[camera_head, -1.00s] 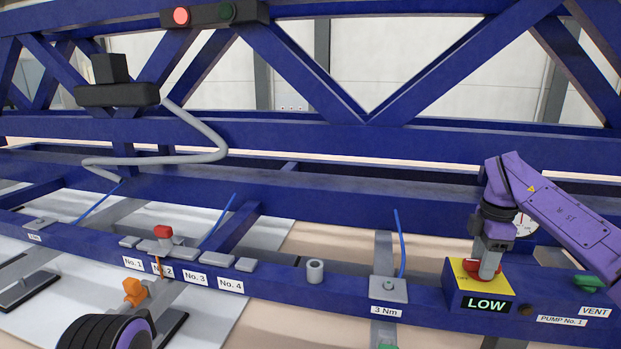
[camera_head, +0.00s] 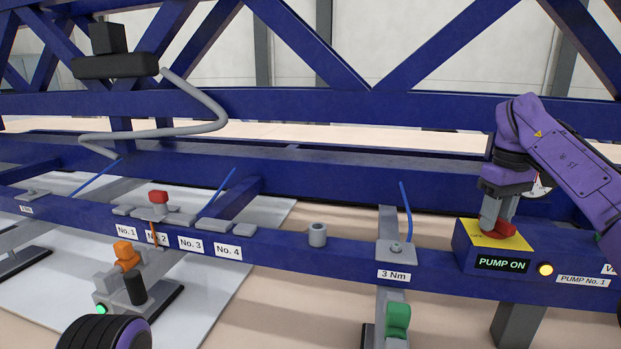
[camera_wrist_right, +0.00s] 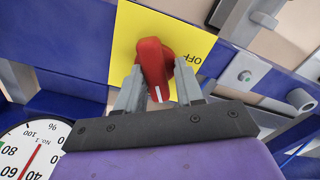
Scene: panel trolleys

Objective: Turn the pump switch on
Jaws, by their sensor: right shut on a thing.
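The pump switch is a red knob (camera_head: 498,229) on a yellow plate (camera_head: 478,239) on top of a blue box at the right of the head view. The box's display (camera_head: 502,264) reads "PUMP ON", and an amber lamp (camera_head: 545,269) beside it is lit. My right gripper (camera_head: 494,224) points down with its fingers shut on the knob. In the right wrist view the red knob (camera_wrist_right: 153,68) sits between the two grey fingers, with "OFF" printed on the plate to its right. My left gripper is out of view.
A dial gauge (camera_wrist_right: 35,150) is close to my right wrist. A "3 Nm" block (camera_head: 396,252) and a grey cylinder (camera_head: 318,235) stand on the blue rail left of the switch. Blue truss beams (camera_head: 300,105) cross behind.

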